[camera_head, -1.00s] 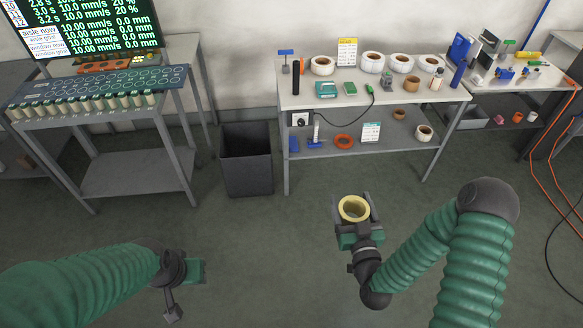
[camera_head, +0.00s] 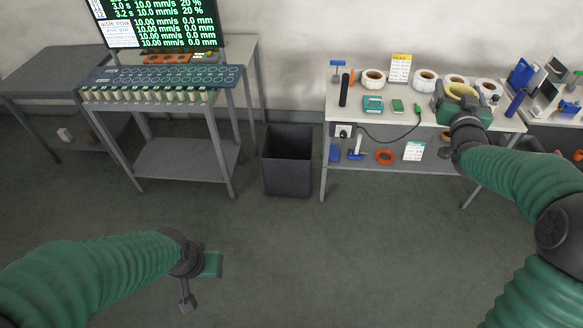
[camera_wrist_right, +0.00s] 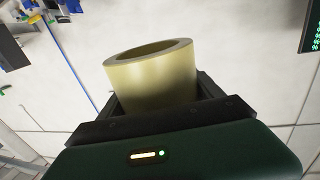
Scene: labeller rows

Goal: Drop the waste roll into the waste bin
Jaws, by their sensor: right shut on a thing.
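The waste roll is a yellow ring-shaped roll (camera_head: 461,90) in the head view, held in my right gripper (camera_head: 462,102). In the right wrist view the yellow roll (camera_wrist_right: 152,76) sits between the jaws with its hollow end showing. In the head view the right gripper appears in front of the right part of the bench. The waste bin (camera_head: 288,162) is a dark, open-topped box on the floor, left of that bench and well left of the right gripper. My left gripper (camera_head: 196,268) is low at the left over the floor; its fingers are unclear.
A bench (camera_head: 350,108) with white rolls, small tools and a lower shelf stands right of the bin. A grey stand (camera_head: 185,160) with a row of pale vials is left of it. The floor (camera_head: 330,255) in front is clear.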

